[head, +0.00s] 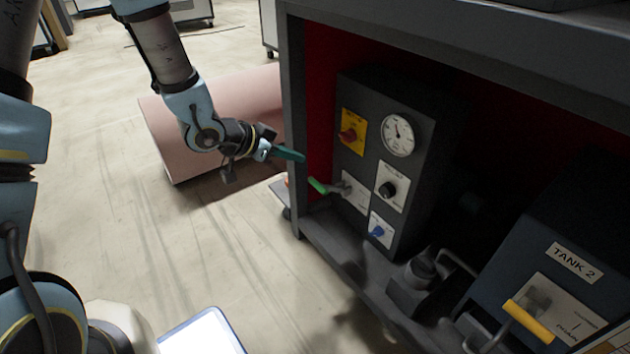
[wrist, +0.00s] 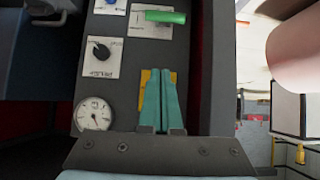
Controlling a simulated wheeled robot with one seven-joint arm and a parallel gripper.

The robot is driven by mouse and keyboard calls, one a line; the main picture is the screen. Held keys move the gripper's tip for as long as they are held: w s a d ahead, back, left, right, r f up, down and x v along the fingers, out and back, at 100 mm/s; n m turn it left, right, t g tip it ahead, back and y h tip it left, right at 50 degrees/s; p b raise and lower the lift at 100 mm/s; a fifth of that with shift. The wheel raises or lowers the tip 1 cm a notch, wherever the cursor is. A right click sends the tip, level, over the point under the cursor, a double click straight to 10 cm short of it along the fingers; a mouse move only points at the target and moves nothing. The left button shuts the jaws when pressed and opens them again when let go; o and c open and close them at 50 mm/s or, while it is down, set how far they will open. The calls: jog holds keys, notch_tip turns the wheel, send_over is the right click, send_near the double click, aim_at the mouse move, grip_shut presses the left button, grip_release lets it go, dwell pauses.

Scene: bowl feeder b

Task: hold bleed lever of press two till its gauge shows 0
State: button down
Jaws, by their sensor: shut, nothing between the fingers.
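A dark control box (head: 382,100) stands inside the cabinet. A lever with a green grip (head: 317,186) sticks out from its lower left; it also shows in the wrist view (wrist: 165,17). I cannot read its label or tell a press number. A round white gauge (head: 397,135) sits at the box's upper right and also shows in the wrist view (wrist: 94,114). Its needle is visible, but the reading is too small. My gripper (head: 302,157) has teal fingers, shut and empty, above and left of the green grip, apart from it. In the wrist view the fingers (wrist: 165,75) overlap a yellow plate.
The box also carries a red switch on a yellow plate (head: 353,131), a black knob (head: 388,189) and a blue knob (head: 377,231). A "TANK 2" box (head: 565,240) with a yellow-grip lever (head: 528,321) stands right. The cabinet post (head: 292,110) is near my gripper. A pink cylinder (head: 170,140) lies behind my arm.

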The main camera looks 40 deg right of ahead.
jog(key=b, duration=0.4)
send_over(316, 186)
jog(key=f, duration=0.6)
jog(key=shift+s+d+f, duration=0.1)
jog(key=shift+d, duration=0.25)
jog(key=f+b, duration=0.2)
jog(key=f, duration=0.1)
jog(key=shift+a, duration=0.3)
jog(key=shift+a+f, duration=0.25)
jog(key=shift+f, duration=0.1)
jog(key=shift+f+b, duration=0.1)
jog(key=shift+b, duration=0.2)
jog(key=shift+a+f+h+b, duration=0.25)
jog(key=shift+a+h+b, duration=0.05)
jog(key=shift+h+b, duration=0.1)
